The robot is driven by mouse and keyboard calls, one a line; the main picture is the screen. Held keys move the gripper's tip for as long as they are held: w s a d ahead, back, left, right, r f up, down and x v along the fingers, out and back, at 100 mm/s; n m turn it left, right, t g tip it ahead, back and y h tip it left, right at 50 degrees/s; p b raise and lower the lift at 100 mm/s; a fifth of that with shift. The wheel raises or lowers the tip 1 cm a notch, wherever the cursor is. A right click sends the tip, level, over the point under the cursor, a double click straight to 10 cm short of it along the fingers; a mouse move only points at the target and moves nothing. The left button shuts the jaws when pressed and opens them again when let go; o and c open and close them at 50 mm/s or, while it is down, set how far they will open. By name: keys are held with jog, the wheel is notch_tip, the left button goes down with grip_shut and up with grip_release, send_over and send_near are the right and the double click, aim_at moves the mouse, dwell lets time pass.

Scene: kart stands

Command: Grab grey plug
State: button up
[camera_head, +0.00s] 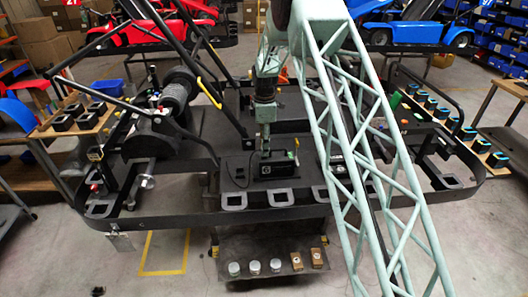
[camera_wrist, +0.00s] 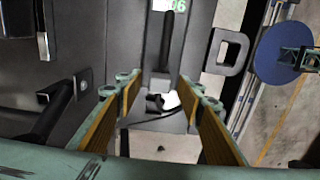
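My gripper (camera_wrist: 160,84) is open in the wrist view, its two fingers with yellow-brown inner pads standing well apart. Between them, beyond the tips, is a small pale grey-white piece (camera_wrist: 172,100) beside a small black piece (camera_wrist: 154,102); it may be the grey plug, but I cannot tell for sure. Neither finger visibly touches it. In the head view my gripper (camera_head: 264,140) points down over a black box (camera_head: 274,169) on the kart stand. No grey plug can be made out there; my gripper and arm may hide it.
A black upright bar (camera_wrist: 166,40) stands near the fingers in the wrist view. The black kart frame (camera_head: 160,211) has tubes and square sockets around. Below it a dark shelf (camera_head: 243,249) holds several small pots and boxes. A side table (camera_head: 75,128) stands at left.

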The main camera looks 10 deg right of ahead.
jog(key=shift+f, duration=0.65)
jog(key=c, duration=1)
